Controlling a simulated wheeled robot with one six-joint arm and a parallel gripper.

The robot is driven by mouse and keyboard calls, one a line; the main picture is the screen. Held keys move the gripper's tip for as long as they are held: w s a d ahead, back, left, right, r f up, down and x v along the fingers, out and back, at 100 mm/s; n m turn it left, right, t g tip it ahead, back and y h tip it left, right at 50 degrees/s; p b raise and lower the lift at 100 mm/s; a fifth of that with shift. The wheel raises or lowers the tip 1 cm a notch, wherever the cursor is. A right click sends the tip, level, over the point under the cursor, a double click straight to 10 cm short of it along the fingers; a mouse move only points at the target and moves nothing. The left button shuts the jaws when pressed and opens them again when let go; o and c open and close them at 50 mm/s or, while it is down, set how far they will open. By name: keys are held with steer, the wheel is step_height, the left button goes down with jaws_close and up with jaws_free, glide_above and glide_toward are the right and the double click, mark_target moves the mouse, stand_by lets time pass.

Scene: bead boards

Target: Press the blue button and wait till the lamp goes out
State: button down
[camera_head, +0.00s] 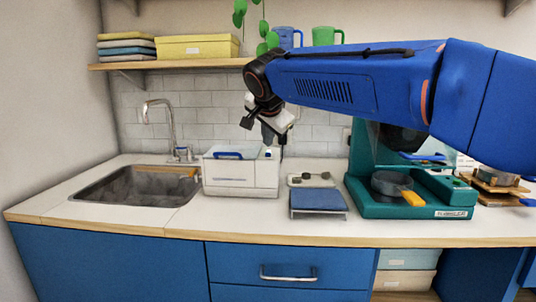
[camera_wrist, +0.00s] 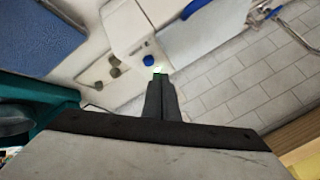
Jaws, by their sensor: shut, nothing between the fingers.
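The blue button (camera_wrist: 148,60) shows in the wrist view as a small round blue cap on the white box, just beyond my fingertips and slightly to their left. My gripper (camera_wrist: 160,77) is shut and empty, with its tips close to the button; I see no clear contact. A bright pale-green glow (camera_wrist: 159,69) shows right at the tips, likely the lit lamp, partly hidden by the fingers. In the head view my gripper (camera_head: 269,140) points down over the right end of the white box (camera_head: 240,182). The button is hard to make out there.
A sink (camera_head: 135,185) with a tap is left of the box. A blue-topped scale-like block (camera_head: 318,201) and a small tray with dark round pieces (camera_head: 311,180) are to its right. A teal machine (camera_head: 415,205) stands further right. A shelf (camera_head: 175,64) hangs above.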

mark_target(268, 158)
steer(key=shift+r, duration=2.3)
steer(key=shift+s, duration=0.1)
